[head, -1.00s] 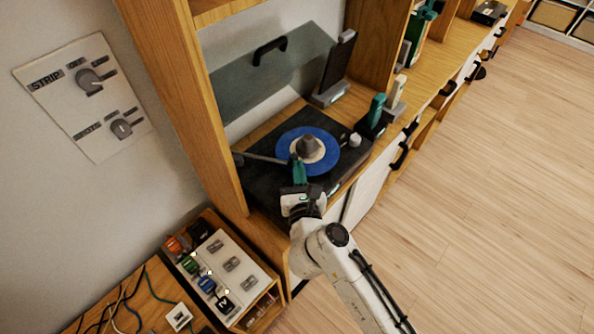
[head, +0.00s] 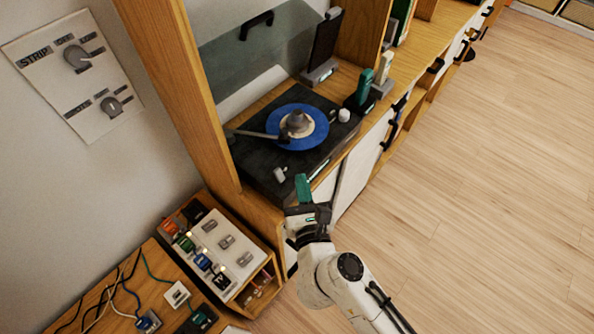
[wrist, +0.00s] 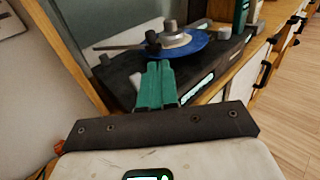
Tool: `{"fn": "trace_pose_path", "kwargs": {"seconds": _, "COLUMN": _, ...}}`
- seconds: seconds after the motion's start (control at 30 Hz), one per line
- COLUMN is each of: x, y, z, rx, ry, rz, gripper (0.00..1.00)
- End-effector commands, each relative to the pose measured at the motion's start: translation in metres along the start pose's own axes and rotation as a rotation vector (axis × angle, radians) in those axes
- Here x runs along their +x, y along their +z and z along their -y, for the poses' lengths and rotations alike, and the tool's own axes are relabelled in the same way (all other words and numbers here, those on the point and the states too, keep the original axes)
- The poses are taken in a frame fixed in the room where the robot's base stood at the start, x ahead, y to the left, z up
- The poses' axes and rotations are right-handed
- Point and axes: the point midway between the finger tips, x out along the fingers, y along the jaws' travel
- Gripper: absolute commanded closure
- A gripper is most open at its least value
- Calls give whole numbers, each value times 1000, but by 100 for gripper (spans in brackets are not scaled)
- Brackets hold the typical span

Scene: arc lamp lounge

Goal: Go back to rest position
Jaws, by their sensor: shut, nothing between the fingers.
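My gripper (head: 303,188) has green fingers, shut and empty, near the front edge of the turntable in the head view. It also shows in the wrist view (wrist: 156,68), with its fingers together and pointing towards the turntable. The black turntable (head: 262,163) sits in the wooden shelf unit with its clear lid (head: 262,45) raised. A blue record (head: 315,136) with a pale centre and a grey knob-like piece lies on it. The tonearm (head: 257,134) reaches to the record. In the wrist view the record (wrist: 195,47) is just beyond the fingers.
A switch box (head: 222,232) with coloured plugs stands at the lower left beside a cable-strewn wooden surface (head: 105,272). A wall panel (head: 95,112) with knobs is at the left. A shelf upright (head: 190,110) stands near the turntable. The wooden floor (head: 480,200) at the right is clear.

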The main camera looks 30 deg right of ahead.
Motion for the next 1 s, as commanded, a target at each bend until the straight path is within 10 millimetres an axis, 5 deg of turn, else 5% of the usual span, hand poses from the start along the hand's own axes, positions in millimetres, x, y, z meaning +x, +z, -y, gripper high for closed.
{"fn": "trace_pose_path", "kwargs": {"seconds": 0.2, "x": -17, "y": -1, "z": 2, "rx": -1, "ry": -1, "rz": -1, "gripper": 100}}
{"fn": "trace_pose_path", "kwargs": {"seconds": 0.57, "x": -17, "y": 4, "z": 1, "rx": -28, "ry": 16, "rz": 20, "gripper": 100}}
{"fn": "trace_pose_path", "kwargs": {"seconds": 0.83, "x": -22, "y": 51, "z": -39, "rx": -591, "ry": 302, "rz": 339, "gripper": 100}}
{"fn": "trace_pose_path", "kwargs": {"seconds": 1.0, "x": -43, "y": 45, "z": -68, "rx": -1087, "ry": 538, "rz": 539, "gripper": 100}}
